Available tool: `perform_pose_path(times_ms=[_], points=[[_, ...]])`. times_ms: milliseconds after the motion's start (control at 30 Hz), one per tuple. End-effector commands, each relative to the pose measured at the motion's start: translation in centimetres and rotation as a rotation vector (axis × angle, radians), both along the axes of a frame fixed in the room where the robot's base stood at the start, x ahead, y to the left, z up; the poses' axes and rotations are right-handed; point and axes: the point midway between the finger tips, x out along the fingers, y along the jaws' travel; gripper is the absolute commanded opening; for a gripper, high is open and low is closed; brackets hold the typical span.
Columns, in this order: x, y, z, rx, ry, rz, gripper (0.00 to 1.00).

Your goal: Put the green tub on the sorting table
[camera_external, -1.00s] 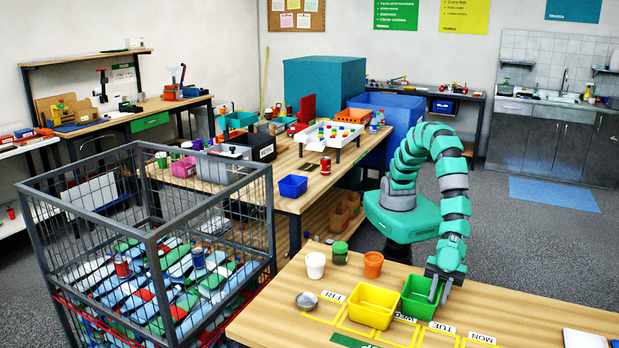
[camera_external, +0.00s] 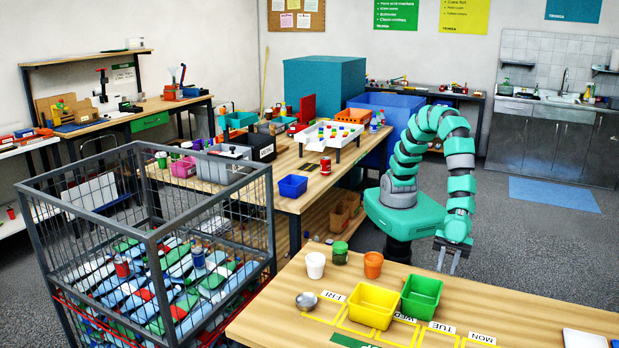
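The green tub (camera_external: 421,299) stands upright and empty on the near wooden table (camera_external: 505,306), just right of the yellow tub (camera_external: 372,307), by the yellow outlines and day labels. My gripper (camera_external: 446,262) hangs fingers down, above and to the right of the green tub, apart from it. Its two fingers are spread with nothing between them. Which table is the sorting table is not readable; a long wooden table (camera_external: 222,196) with bins and a white tray stands behind.
On the near table are a white cup (camera_external: 315,265), a green-lidded jar (camera_external: 340,252), an orange pot (camera_external: 373,264) and a metal bowl (camera_external: 306,301). A wire cage (camera_external: 150,240) of packets stands at left. The near table's right part is mostly clear.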

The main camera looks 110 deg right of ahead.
Motion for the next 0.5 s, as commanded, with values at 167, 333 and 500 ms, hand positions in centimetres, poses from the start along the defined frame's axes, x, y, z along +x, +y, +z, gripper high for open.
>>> perform_pose_path(times_ms=[167,333,500], points=[[-1.3,-1.1,0.8,0.001,0.0,0.001,0.24],[-1.6,-1.5,0.9,0.002,0.0,0.001,0.24],[-1.5,-1.5,0.9,0.001,0.001,0.0,0.24]])
